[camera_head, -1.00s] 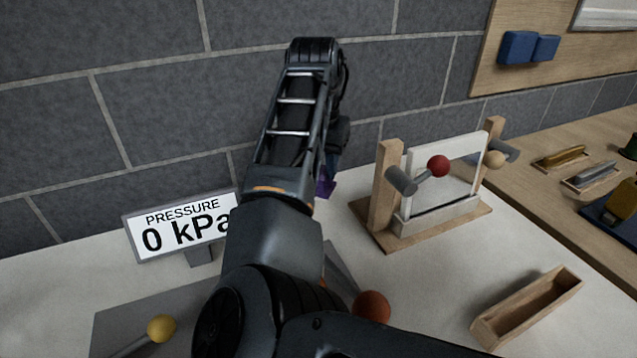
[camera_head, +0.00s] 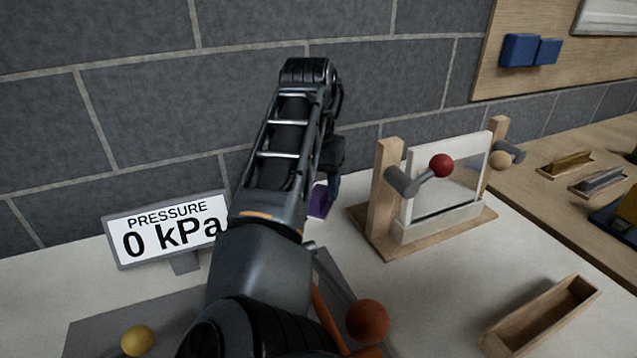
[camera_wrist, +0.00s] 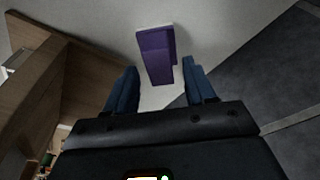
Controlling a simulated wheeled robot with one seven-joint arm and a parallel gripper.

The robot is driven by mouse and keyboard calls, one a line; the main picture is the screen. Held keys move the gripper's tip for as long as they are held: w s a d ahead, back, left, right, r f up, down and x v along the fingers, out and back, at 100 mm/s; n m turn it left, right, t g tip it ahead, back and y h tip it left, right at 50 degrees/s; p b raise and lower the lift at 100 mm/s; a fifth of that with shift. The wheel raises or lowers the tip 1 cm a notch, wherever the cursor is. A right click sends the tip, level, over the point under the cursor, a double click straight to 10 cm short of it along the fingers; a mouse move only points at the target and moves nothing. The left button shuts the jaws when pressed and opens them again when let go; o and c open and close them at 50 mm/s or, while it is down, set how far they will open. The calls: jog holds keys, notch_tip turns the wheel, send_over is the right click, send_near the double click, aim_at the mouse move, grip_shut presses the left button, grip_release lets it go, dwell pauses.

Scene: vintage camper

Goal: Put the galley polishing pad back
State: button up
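A small purple block, which looks like the polishing pad (camera_head: 320,201), sits on the white counter close to the wall, just right of my forearm. In the wrist view the purple pad (camera_wrist: 156,55) lies ahead of my gripper (camera_wrist: 160,68), in line with the gap between the two blue fingers. The fingers are apart, with light counter visible on both sides of the pad. I see no finger touching it. In the head view my arm hides most of the gripper. I cannot tell which place is the pad's own.
A wooden stand with a framed clear panel (camera_head: 448,185) and a red-knobbed lever is right of the pad. An open wooden tray (camera_head: 540,318) lies front right. A pressure sign (camera_head: 170,228) reads 0 kPa at left. Levers with an orange-red knob (camera_head: 367,321) and yellow knob (camera_head: 137,341) stand in front.

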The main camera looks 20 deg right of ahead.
aim_at(314, 198)
jog(key=shift+r, duration=0.1)
notch_tip(314, 198, up, 12)
jog(key=s+a, duration=0.1)
jog(key=shift+s+a, duration=0.25)
jog(key=shift+a, duration=0.05)
